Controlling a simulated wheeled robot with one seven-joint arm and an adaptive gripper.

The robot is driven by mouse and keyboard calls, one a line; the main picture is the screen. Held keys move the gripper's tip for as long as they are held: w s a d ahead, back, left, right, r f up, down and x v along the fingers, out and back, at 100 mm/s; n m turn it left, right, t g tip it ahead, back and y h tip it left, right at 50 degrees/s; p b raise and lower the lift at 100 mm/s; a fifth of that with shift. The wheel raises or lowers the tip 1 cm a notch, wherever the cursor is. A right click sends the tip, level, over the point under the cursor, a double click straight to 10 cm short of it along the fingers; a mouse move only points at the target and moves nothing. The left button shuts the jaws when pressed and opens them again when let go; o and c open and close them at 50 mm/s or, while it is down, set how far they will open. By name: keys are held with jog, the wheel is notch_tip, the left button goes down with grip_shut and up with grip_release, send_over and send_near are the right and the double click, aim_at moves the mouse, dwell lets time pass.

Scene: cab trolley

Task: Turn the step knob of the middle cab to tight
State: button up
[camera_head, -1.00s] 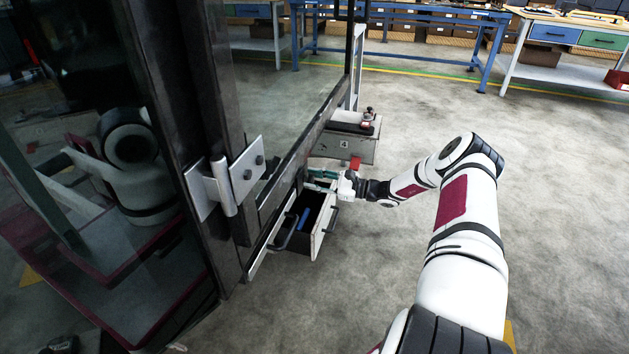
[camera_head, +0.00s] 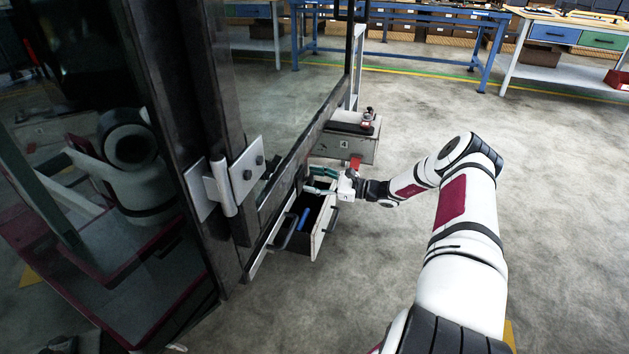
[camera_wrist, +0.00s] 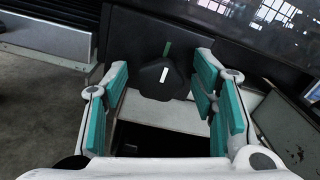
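The black step knob (camera_wrist: 160,82) faces the wrist camera on a dark panel. It has a white pointer line, and a short green mark (camera_wrist: 167,49) stands on the panel just above it, slightly right of the pointer's upper end. My gripper (camera_wrist: 160,76) is open, its teal-padded fingers on the left and right of the knob, with visible gaps; depth to the knob is hard to judge. In the head view my gripper (camera_head: 322,182) is above an open drawer at the frame; the knob cannot be made out there.
The open drawer (camera_head: 325,232) holds a blue item (camera_head: 304,219) and sits below my gripper. A grey box marked 4 (camera_head: 344,145) stands beyond. A dark post with a metal hinge (camera_head: 238,176) and a glass panel are at left.

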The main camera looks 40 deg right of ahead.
jog(key=shift+s, duration=0.1)
jog(key=v, duration=1.2)
jog(key=shift+d, duration=0.1)
